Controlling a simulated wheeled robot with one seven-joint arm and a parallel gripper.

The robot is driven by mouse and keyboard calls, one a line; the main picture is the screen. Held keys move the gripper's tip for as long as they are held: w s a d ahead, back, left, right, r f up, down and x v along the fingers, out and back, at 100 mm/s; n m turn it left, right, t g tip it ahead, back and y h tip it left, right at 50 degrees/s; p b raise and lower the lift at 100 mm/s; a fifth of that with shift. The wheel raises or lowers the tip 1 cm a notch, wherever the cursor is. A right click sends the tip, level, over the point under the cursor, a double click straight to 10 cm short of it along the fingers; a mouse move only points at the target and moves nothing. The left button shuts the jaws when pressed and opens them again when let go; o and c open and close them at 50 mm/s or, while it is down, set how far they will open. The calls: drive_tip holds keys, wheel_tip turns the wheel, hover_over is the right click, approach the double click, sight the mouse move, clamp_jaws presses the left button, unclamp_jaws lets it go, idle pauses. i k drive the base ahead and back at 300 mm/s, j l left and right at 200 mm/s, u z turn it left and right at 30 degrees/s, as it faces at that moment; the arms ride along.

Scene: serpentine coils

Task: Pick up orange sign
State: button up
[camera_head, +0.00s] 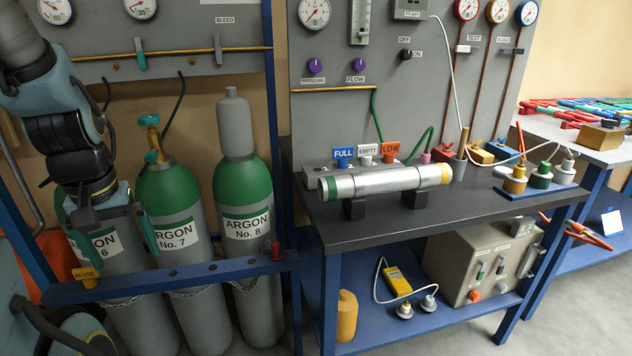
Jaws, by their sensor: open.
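The orange sign (390,148), marked LOW, stands at the right end of a row of small signs on a grey block at the back of the dark workbench. To its left are a white EMPTY sign (367,150) and a blue FULL sign (343,153). My gripper (118,250) is at the left, pointing down in front of the gas cylinders, far from the orange sign. Its fingers are apart with nothing visible held between them. A yellow-orange IN USE tag (86,273) is on the blue rack rail below it.
A silver tube (385,182) lies on black supports in front of the signs. Green-topped argon cylinders (240,190) stand behind a blue rail (190,272). A gauge panel (330,100) rises behind the bench (450,217). Plugs and cables occupy the bench's right side.

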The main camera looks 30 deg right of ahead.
sight(389, 149)
drive_tip(key=l+u, duration=0.1)
drive_tip(key=l, duration=0.35)
drive_tip(key=k+l+u, duration=0.1)
drive_tip(key=l, duration=0.3)
drive_tip(key=k+l+u, duration=0.1)
drive_tip(key=l, duration=0.3)
drive_tip(key=k+l+u, duration=0.1)
drive_tip(key=l, duration=0.3)
drive_tip(key=k, duration=0.05)
